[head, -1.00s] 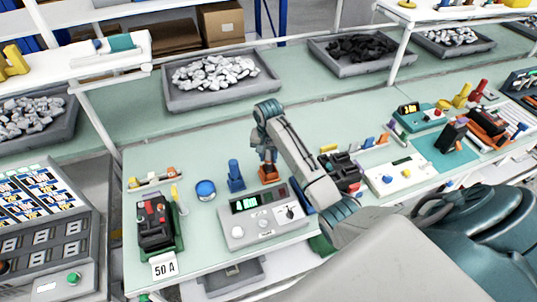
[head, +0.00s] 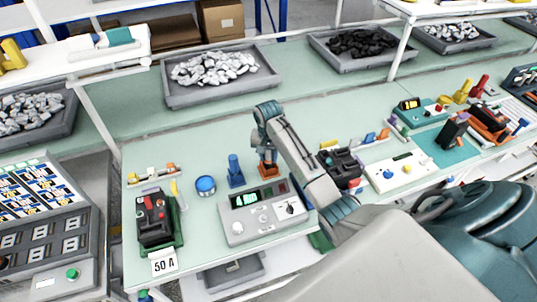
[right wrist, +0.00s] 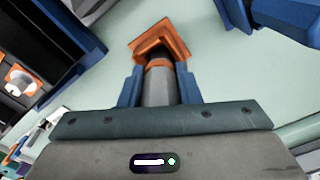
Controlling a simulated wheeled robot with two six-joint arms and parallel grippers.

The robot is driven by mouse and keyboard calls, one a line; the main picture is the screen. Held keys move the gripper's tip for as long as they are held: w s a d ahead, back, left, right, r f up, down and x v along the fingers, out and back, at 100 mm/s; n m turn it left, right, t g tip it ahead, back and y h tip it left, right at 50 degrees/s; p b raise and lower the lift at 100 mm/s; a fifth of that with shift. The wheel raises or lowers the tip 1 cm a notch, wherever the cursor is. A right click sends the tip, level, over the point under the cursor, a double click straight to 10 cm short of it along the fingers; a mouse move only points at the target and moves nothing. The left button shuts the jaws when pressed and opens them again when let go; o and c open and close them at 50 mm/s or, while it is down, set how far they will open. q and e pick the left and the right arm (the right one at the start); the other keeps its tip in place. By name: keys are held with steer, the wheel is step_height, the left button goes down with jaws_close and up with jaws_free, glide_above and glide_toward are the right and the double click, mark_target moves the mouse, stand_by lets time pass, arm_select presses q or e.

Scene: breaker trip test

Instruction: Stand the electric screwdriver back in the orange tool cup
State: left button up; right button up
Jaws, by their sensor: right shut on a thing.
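My right gripper (head: 267,155) is shut on the electric screwdriver and is at the orange tool cup (head: 268,171), which stands on the bench behind the grey meter box. In the right wrist view, the screwdriver (right wrist: 159,86) is a grey cylinder with an orange band, held between two blue fingers. Its far end meets the square orange cup (right wrist: 176,32), lined up with the opening. How deep it sits, and whether it rests on the bottom, is hidden. My left gripper is not in view.
A blue upright holder (head: 236,172) stands close left of the cup, with a blue round tin (head: 205,186) beyond it. The grey meter box (head: 262,212) is in front. A black breaker (head: 153,220) sits at left. The bench behind the cup is clear.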

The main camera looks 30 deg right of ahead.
steer(key=shift+f, duration=0.2)
steer(key=o, duration=1.1)
step_height(320, 180, up, 5)
steer(key=shift+f+b, duration=0.15)
steer(key=shift+b, duration=0.95)
step_height(320, 180, up, 4)
steer(key=shift+s+a+f, duration=0.1)
steer(key=shift+r+p, duration=0.7)
steer(key=shift+p, duration=0.25)
steer(key=shift+s+r+p, duration=0.1)
steer(key=shift+r+p, duration=0.4)
steer(key=shift+f, duration=0.1)
